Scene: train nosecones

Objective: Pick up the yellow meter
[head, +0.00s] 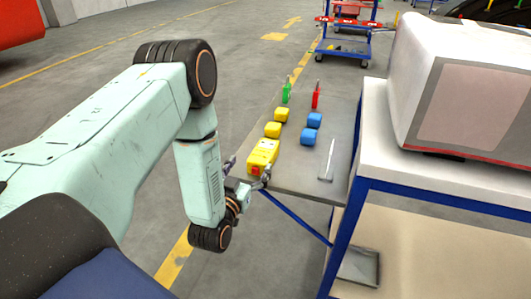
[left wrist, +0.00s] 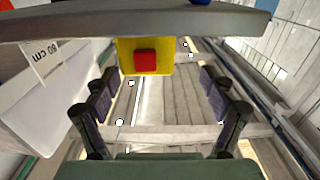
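The yellow meter (head: 264,152) lies at the near left edge of the grey shelf, with a red square part on its end facing my gripper. My left gripper (head: 249,172) is open and empty, close to that end, with its fingers spread to either side. In the left wrist view the meter (left wrist: 126,59) shows its yellow end with the red square, beyond and between the open fingers (left wrist: 158,92), with gaps on both sides. Its far part is hidden there. My right gripper is not in view.
Two yellow blocks (head: 273,129), two blue blocks (head: 311,136), a green tool (head: 286,92) and a red tool (head: 316,96) are behind the meter. A T-shaped metal piece (head: 328,162) lies to the right. A blue-framed white table (head: 372,136) stands at the right.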

